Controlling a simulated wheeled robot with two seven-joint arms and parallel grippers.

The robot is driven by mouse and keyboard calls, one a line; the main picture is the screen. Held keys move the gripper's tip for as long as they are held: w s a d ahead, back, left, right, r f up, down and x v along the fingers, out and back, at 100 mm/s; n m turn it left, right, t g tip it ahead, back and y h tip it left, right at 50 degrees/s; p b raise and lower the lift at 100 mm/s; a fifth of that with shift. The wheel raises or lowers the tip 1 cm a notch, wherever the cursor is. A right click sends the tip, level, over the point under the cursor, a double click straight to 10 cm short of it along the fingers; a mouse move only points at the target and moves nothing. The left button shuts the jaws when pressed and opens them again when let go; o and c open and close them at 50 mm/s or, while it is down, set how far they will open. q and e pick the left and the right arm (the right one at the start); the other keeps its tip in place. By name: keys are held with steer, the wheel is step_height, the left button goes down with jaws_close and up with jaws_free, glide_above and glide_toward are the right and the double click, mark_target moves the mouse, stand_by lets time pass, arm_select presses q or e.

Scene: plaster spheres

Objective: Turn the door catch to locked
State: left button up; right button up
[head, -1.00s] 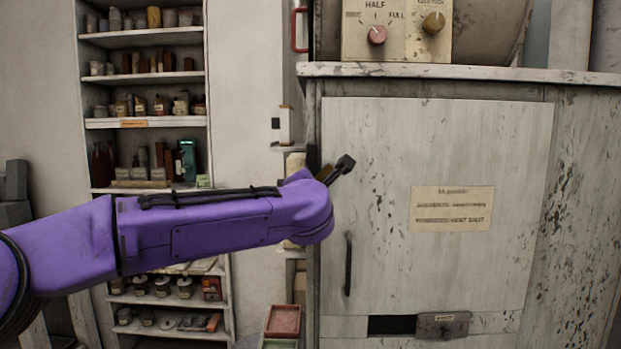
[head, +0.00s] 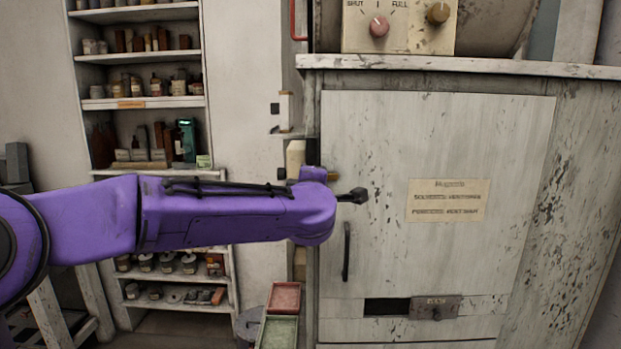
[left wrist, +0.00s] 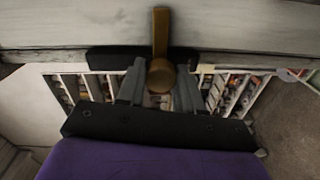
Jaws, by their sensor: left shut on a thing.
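The door catch is a brass piece (head: 333,175) at the left edge of the pale cabinet door (head: 390,140). In the head view only a short, roughly level bit shows past my purple left wrist. In the left wrist view the brass catch (left wrist: 160,38) shows as a bar with a round knob at its near end. My left gripper (left wrist: 160,88) is shut on it, with the grey fingers on either side of the knob. My right gripper is in neither view.
A dark vertical handle (head: 346,252) is on the door below the wrist. A label (head: 448,201) and a sliding vent plate (head: 435,308) are to the right. Knobs (head: 379,27) sit above the worktop (head: 460,69). Shelves (head: 140,103) with jars stand left, behind my arm.

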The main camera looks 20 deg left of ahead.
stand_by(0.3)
arm_select(q)
steer(key=o, duration=1)
steer(key=shift+o, duration=0.2)
steer(key=b+v, duration=0.4)
steer(key=v, duration=0.6)
steer(key=shift+s, duration=0.2)
